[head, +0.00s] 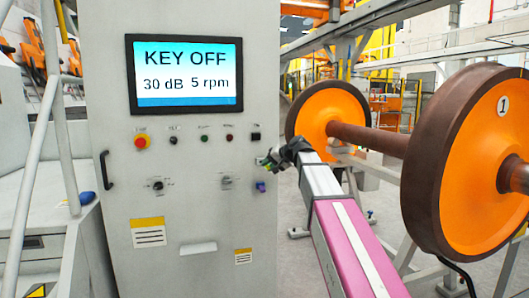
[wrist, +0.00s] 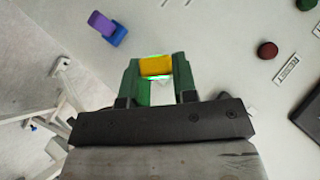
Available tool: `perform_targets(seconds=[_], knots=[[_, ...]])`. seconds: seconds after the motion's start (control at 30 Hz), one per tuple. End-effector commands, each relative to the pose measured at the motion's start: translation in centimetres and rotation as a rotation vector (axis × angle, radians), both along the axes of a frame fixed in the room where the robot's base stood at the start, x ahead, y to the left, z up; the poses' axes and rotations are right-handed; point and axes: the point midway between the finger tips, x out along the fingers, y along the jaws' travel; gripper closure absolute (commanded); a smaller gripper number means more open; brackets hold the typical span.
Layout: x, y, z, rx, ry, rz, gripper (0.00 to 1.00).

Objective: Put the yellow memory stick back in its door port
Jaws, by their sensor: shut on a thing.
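The yellow memory stick (wrist: 156,65) is held between the green fingers of my gripper (wrist: 157,78) in the wrist view. My gripper is shut on it, with the pale door surface behind. In the head view my gripper (head: 268,162) is in front of the right edge of the grey cabinet door (head: 205,215), and I cannot make out the stick there. A purple and blue piece (head: 261,187) is on the door just below my gripper, and it also shows at the upper left of the wrist view (wrist: 107,28). I cannot tell an empty port for the yellow stick.
Above on the door are a screen (head: 185,73) reading KEY OFF, a red button on yellow (head: 142,142), a dark red button (head: 230,137) and a black square fitting (head: 256,137). A large orange and brown wheelset (head: 470,160) stands close on the right of my arm.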

Motion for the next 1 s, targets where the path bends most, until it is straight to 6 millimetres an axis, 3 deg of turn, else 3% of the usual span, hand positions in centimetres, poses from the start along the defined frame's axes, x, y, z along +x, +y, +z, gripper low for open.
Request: perform_targets(seconds=[0.13, 0.53, 1.0], knots=[[-0.4, -0.3, -1.1, 0.001, 0.005, 0.006, 0.95], [-0.4, -0.3, -1.0, 0.001, 0.005, 0.006, 0.95], [2.5, 0.5, -1.0, 0.001, 0.005, 0.006, 0.95]])
